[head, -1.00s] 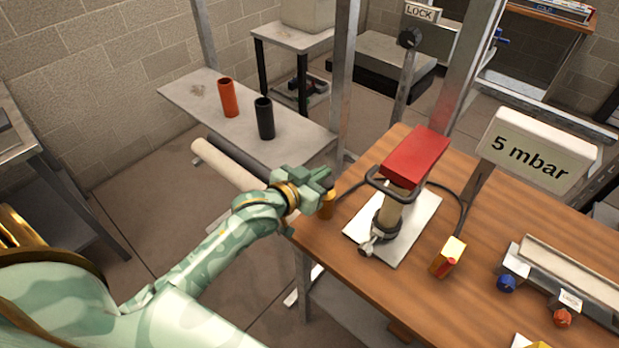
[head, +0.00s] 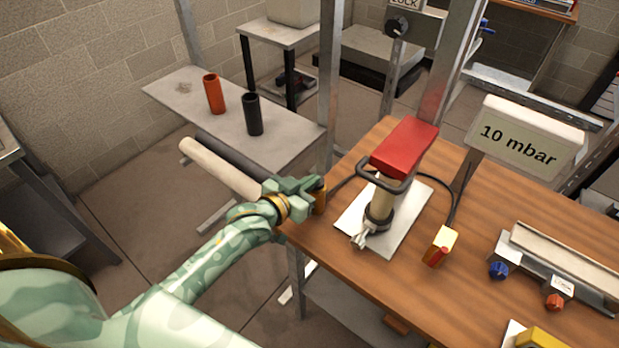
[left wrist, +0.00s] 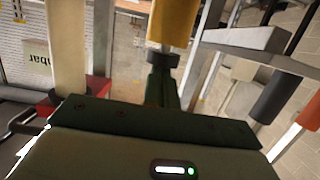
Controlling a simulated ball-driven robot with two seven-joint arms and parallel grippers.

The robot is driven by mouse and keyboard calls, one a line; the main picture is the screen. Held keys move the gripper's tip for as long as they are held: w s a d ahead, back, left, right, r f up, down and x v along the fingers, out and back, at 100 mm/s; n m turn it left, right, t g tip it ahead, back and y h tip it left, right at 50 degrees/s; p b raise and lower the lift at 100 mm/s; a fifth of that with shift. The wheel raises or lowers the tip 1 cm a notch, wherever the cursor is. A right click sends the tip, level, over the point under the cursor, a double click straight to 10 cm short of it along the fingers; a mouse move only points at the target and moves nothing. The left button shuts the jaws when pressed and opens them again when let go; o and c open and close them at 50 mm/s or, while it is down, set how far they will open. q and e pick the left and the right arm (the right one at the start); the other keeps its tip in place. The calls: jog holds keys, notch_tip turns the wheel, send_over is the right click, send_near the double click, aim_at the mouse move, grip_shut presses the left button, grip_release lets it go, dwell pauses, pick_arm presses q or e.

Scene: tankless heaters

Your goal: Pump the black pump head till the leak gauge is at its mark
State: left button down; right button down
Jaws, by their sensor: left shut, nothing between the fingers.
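The leak gauge's white display (head: 545,119) stands on a post at the right and reads 10 mbar. It also shows upside down in the left wrist view (left wrist: 37,50). A small yellow pump body (head: 320,198) stands at the bench's left edge. In the left wrist view its yellow cylinder (left wrist: 172,20) carries a black pump head (left wrist: 162,59), which is mostly hidden in the head view. My left gripper (head: 316,186) is shut and empty, its fingertips at the black head; I cannot tell whether they touch. My right gripper is not in view.
A red-topped stand (head: 405,147) with a black loop handle rises from a white plate (head: 418,215) on the wooden bench (head: 365,275). Orange (head: 214,94) and black (head: 252,114) cylinders stand on a grey table behind.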

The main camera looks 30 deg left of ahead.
pick_arm(q)
jog(key=shift+s+f, duration=0.1)
jog(key=shift+f, duration=0.1)
jog(key=s+a+r+p, duration=0.2)
jog(key=s+r+p, duration=0.4)
jog(key=s, duration=0.3)
jog(key=shift+s+r, duration=0.15)
jog(key=shift+r, duration=0.25)
dwell(1.2)
